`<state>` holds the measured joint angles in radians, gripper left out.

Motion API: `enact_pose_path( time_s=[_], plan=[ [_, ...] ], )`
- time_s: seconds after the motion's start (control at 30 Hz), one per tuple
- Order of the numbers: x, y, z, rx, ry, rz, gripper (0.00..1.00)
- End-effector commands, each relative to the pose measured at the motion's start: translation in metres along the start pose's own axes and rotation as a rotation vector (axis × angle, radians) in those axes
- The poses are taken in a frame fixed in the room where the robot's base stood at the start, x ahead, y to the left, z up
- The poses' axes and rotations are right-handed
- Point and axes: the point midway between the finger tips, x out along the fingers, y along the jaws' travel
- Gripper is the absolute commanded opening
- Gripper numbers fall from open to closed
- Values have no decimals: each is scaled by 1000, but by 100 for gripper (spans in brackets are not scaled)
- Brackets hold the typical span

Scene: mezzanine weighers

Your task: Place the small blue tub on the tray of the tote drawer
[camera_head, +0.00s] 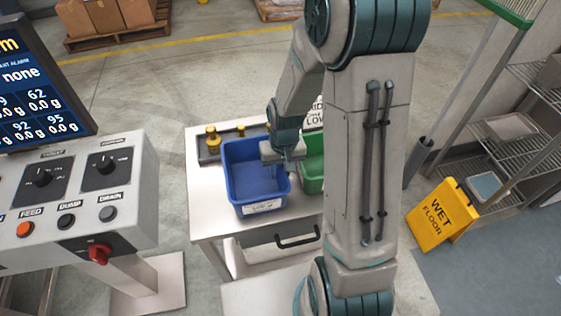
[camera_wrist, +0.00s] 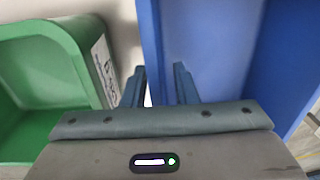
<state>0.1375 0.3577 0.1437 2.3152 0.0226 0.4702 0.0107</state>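The blue tub (camera_head: 238,190) stands upright on a pale cabinet top, with a white label on its front. It fills the right of the wrist view (camera_wrist: 215,45) and looks empty where seen. My gripper (camera_head: 283,155) is at the tub's right wall, pointing down. In the wrist view my gripper (camera_wrist: 160,85) has its fingers apart, one on each side of the tub's near wall, with a small gap showing. Contact cannot be told. The cabinet has a dark handle (camera_head: 297,241) on its front. No drawer tray is clearly visible.
A green tub (camera_head: 311,165) stands close to the right of the blue tub, partly hidden by my arm. A dark holder (camera_head: 209,153) with brass weights lies behind. A control console (camera_head: 75,200) is at left. A yellow wet-floor sign (camera_head: 437,215) and wire shelves (camera_head: 520,150) are at right.

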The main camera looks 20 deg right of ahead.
Motion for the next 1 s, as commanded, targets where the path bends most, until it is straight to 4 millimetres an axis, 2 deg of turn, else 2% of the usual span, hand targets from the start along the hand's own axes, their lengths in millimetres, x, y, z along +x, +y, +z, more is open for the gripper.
enact_pose_path(
  time_s=[0.17, 0.6, 0.87, 1.0],
  plan=[
    [-17, 0, -1, 0, 5, 1, 26],
    [-99, 0, -1, 1, 5, 1, 26],
    [-124, 0, 1, -1, 6, 2, 26],
    [-141, -1, 15, -10, 39, 17, 26]
  ],
)
